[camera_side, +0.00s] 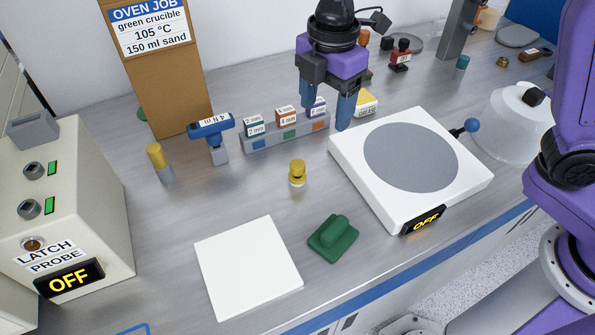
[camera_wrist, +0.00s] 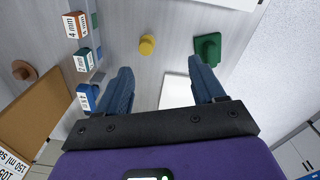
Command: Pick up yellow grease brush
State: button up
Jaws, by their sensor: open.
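A small yellow knobbed piece with a pale base (camera_side: 297,172) stands upright on the metal bench; it also shows in the wrist view (camera_wrist: 147,45). A taller yellow-topped piece with a grey lower part (camera_side: 157,158) stands upright farther left. Which of the two is the grease brush I cannot tell for sure. A yellow box labelled GREASE (camera_side: 367,104) sits behind my gripper, partly hidden. My gripper (camera_side: 327,112) has blue fingers pointing down, open and empty, above the back of the bench near the labelled blocks. In the wrist view my gripper (camera_wrist: 160,72) is spread apart.
A grey rack (camera_side: 285,134) with labelled blocks stands close below my gripper. A blue-handled tool (camera_side: 212,127) stands left of it. A hotplate (camera_side: 375,195) marked OFF is at right. A white plate (camera_side: 247,266) and green piece (camera_side: 333,239) lie in front.

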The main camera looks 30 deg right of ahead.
jog(key=w+a+n, duration=0.1)
jog(key=w+a, duration=0.2)
send_near(298, 164)
jog(key=shift+n, duration=0.3)
jog(key=f, duration=0.6)
jog(key=shift+w+f, duration=0.35)
jog(key=shift+w, duration=0.05)
jog(key=shift+s+a+f, duration=0.1)
jog(key=shift+s+f, duration=0.05)
jog(key=shift+f, duration=1.2)
jog(key=shift+s+a+f, duration=0.1)
jog(key=shift+s+f, duration=0.05)
jog(key=shift+f, duration=1.2)
jog(key=c, duration=1.1)
